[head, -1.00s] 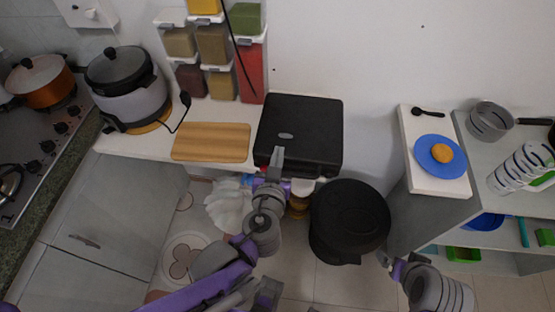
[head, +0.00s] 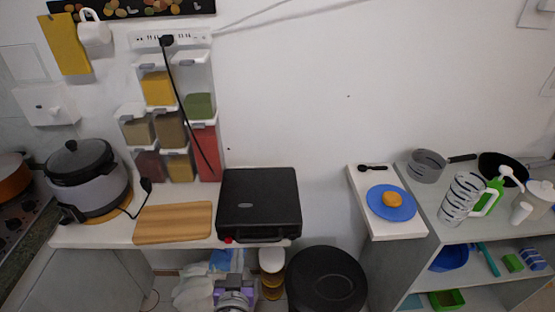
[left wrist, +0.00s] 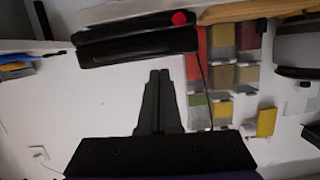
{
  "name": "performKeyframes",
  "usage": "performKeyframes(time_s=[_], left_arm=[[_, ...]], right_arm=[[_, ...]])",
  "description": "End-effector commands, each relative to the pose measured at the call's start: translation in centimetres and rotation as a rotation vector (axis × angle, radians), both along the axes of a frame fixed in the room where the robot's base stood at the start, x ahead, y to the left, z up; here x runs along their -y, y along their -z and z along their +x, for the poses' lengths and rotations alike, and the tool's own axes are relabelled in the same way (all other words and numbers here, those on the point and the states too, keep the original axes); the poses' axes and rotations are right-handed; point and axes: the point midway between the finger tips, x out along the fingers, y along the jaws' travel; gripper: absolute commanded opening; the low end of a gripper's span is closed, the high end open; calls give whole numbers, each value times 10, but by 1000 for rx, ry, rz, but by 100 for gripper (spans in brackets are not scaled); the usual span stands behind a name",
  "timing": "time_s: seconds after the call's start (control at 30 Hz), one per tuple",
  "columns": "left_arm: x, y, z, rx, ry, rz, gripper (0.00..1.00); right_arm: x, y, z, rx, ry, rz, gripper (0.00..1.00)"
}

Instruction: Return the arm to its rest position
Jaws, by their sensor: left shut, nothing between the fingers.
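My left gripper (head: 235,295) is low at the bottom edge of the head view, below the counter front and under the black appliance (head: 260,200). Only its upper part shows there, and the rest of the arm is cut off. In the left wrist view its two dark fingers (left wrist: 158,100) are together with nothing between them, in front of the white wall. That view is upside down, with the spice dispensers (left wrist: 225,75) to the right of the fingers. My right gripper is out of view.
The counter holds a cutting board (head: 173,222) and a grey cooker (head: 88,180). Spice dispensers (head: 178,125) hang on the wall above. A black bin (head: 325,280) stands right of my left gripper. A shelf with a blue plate (head: 391,203) is further right.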

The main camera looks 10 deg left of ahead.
Motion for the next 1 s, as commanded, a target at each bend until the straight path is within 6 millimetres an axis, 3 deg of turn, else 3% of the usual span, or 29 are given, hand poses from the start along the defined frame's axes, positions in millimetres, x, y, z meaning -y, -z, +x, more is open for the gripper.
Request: performKeyframes(time_s=[0.13, 0.27, 0.47, 0.73, 1.0], left_arm=[[-6, 1, -2, -24, -19, 2, 0], [-25, 6, -11, -134, -78, 7, 0], [-44, 26, -48, -463, -108, -22, 0], [-10, 32, -99, -784, 107, -128, 0], [8, 28, -111, -839, 210, -163, 0]], right_arm=[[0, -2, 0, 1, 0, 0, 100], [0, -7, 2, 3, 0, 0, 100], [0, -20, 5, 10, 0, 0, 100], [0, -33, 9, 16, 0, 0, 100], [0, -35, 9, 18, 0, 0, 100]])
